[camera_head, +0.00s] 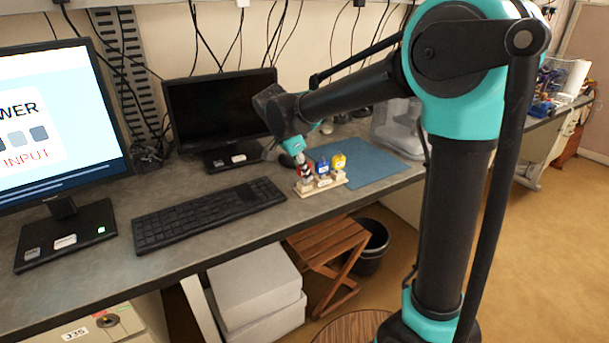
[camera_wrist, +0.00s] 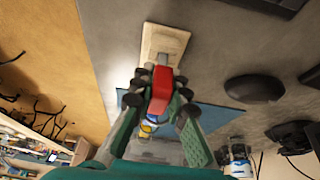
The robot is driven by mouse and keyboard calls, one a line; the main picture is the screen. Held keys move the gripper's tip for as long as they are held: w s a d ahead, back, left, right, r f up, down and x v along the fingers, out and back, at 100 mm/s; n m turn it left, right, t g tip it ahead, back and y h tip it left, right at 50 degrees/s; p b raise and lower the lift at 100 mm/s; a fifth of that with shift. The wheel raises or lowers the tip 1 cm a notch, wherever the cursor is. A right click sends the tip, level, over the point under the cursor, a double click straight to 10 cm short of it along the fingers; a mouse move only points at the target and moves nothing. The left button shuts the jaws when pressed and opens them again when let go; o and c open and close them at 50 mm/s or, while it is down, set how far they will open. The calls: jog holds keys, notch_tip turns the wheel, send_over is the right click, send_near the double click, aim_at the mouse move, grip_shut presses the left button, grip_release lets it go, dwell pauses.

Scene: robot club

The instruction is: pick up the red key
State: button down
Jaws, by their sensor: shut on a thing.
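My gripper (camera_head: 301,160) reaches down over the bench to a small pale wooden holder (camera_head: 319,185). It is shut on the red key (camera_wrist: 161,88), whose red head sits between the fingertips in the wrist view (camera_wrist: 160,98). In the head view the red key (camera_head: 305,173) is partly hidden by the fingers. It is at the left end of the holder; I cannot tell whether its lower part is still seated. A blue key (camera_head: 322,167) and a yellow key (camera_head: 338,161) stand upright to its right.
A black keyboard (camera_head: 208,212) lies left of the holder, and a blue mat (camera_head: 375,164) lies behind and right of it. A small monitor (camera_head: 220,108) stands behind. The bench's front edge is close. A wooden stool (camera_head: 328,243) and a bin (camera_head: 371,247) stand below.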

notch_tip(320, 180, up, 19)
dwell(0.4)
jog(key=c, duration=2.1)
grip_release()
grip_shut()
jog(key=shift+s, duration=0.1)
